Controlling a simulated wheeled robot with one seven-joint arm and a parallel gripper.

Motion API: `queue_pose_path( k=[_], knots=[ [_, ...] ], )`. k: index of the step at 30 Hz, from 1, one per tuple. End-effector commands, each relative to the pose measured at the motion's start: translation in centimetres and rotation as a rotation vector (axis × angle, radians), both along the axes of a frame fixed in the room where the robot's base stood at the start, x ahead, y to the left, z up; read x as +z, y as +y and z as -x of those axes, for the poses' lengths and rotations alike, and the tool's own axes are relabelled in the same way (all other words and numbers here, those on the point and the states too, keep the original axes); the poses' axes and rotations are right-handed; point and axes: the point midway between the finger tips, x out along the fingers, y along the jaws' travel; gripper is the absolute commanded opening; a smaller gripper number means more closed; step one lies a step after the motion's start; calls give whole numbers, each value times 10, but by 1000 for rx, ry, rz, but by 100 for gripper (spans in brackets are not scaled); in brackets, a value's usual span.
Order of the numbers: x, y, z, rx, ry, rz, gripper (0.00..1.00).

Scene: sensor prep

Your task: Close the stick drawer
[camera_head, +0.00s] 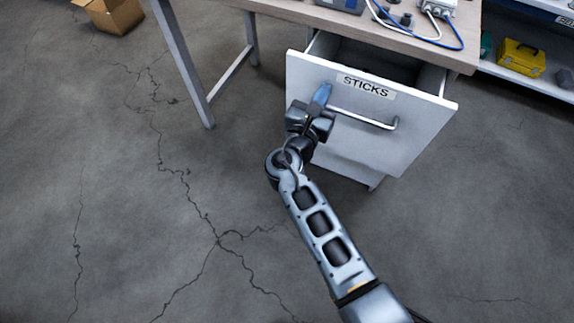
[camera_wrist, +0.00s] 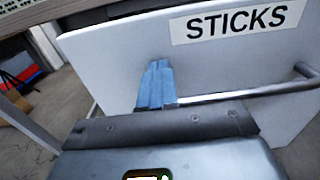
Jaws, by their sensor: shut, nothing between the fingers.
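The stick drawer (camera_head: 420,128) has a white front with a "STICKS" label (camera_head: 366,87) and a metal bar handle (camera_head: 363,119). It is pulled out from under the workbench, and its open top shows a dark inside. My gripper (camera_head: 322,93) is at the left part of the drawer front, beside the handle's left end. In the wrist view, its blue fingers (camera_wrist: 156,84) are together with nothing between them and point at the white drawer front (camera_wrist: 120,62). I cannot tell whether the fingertips touch the front. The drawer's contents are not visible.
The wooden workbench top (camera_head: 390,38) holds cables and small devices. Its grey metal legs (camera_head: 183,62) stand left of the drawer. A cardboard box (camera_head: 112,14) sits on the floor at the far left. A shelf at right holds a yellow case (camera_head: 522,57).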

Motion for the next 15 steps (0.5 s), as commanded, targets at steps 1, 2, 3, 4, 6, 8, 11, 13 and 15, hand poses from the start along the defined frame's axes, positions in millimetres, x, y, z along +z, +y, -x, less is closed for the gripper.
queue_pose_path(
  k=[1,2,3,4,6,8,11,13,15],
  knots=[
    [-4,-7,-15,-6,-2,-2,0],
    [-3,-9,-22,-5,-3,-1,0],
    [-4,-13,-32,-6,-2,-2,0],
    [-4,-15,-39,-5,-2,-2,0],
    [-4,-21,-54,-5,-2,-2,0],
    [-4,-25,-65,-4,-1,-1,0],
    [-3,-30,-82,-3,-1,0,0],
    [-3,-34,-91,-3,0,0,0],
    [-2,-36,-98,-3,-1,0,0]
  ],
)
